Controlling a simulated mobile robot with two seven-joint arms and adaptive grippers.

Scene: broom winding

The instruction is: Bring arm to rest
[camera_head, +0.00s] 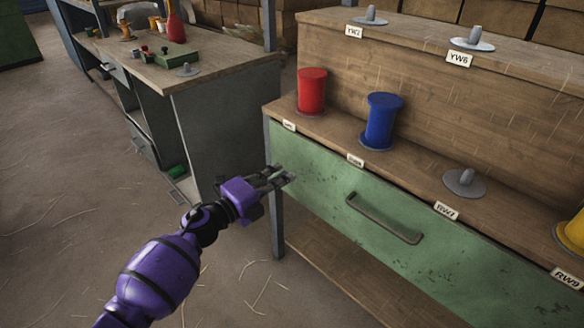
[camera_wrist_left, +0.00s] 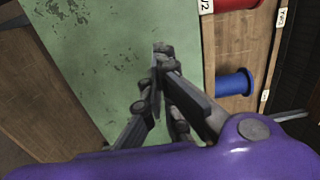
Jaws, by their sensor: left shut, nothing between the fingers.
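My left gripper (camera_head: 284,177) is shut and empty, at the end of my purple arm, in front of the left end of the green drawer front (camera_head: 320,190). In the left wrist view its fingertips (camera_wrist_left: 162,50) come together before the green panel (camera_wrist_left: 98,65); whether they touch it I cannot tell. My right gripper is in neither view.
A red spool (camera_head: 312,92) and a blue spool (camera_head: 381,121) stand on the wooden shelf above the drawer. An empty peg (camera_head: 464,183) is further right, and a yellow spool (camera_head: 572,238) is at the right edge. A workbench (camera_head: 200,65) stands behind left. Open floor lies left.

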